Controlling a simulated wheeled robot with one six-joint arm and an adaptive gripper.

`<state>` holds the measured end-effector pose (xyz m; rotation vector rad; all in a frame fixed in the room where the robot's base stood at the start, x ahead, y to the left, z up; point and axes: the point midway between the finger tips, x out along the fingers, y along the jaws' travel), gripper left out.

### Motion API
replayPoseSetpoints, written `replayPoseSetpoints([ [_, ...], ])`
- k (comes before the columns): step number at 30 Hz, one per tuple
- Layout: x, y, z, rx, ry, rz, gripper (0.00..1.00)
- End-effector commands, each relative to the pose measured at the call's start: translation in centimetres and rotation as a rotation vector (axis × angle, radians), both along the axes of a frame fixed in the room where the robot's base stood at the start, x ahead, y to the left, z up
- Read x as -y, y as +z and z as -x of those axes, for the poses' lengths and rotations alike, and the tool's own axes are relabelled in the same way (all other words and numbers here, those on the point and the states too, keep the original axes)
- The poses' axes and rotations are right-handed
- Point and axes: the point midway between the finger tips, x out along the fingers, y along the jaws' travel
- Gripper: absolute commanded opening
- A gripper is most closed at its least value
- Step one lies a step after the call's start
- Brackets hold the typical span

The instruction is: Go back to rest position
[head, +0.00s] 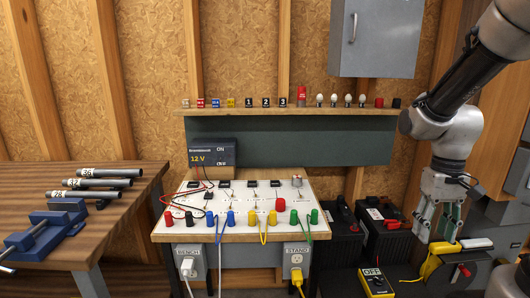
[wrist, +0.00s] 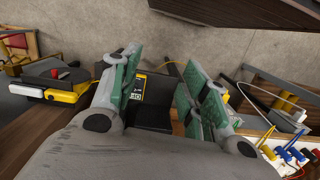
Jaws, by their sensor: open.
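My gripper (head: 438,222) hangs at the right side of the head view, pointing down, with its green-padded fingers apart. It is above and beside a yellow-and-black device (head: 436,258) and right of the black batteries (head: 385,235). In the wrist view my gripper (wrist: 163,82) shows two finger pairs spread wide with nothing between the pads. A yellow box (wrist: 139,86) shows beyond the gap, below the fingers. I cannot tell from the pictures how near the fingertips are to the device.
A white test board (head: 240,208) with coloured terminals stands at the centre. A shelf (head: 290,111) holds small parts and bulbs. A wooden bench (head: 105,225) with a blue vise (head: 45,235) is at left. A yellow box marked OFF (head: 377,282) sits low at front. A grey cabinet (head: 375,40) hangs above.

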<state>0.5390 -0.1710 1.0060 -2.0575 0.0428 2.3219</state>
Motion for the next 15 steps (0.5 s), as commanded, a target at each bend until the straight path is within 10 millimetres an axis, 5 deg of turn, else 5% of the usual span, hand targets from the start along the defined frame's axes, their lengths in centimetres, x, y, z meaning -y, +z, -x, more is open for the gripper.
replayPoseSetpoints([
  [6, -1.2, 5.8, 5.2, 0.196, -0.005, 0.013, 0.45],
  [15, -2.1, 10.7, 7.8, 0.459, 0.032, 0.017, 0.45],
])
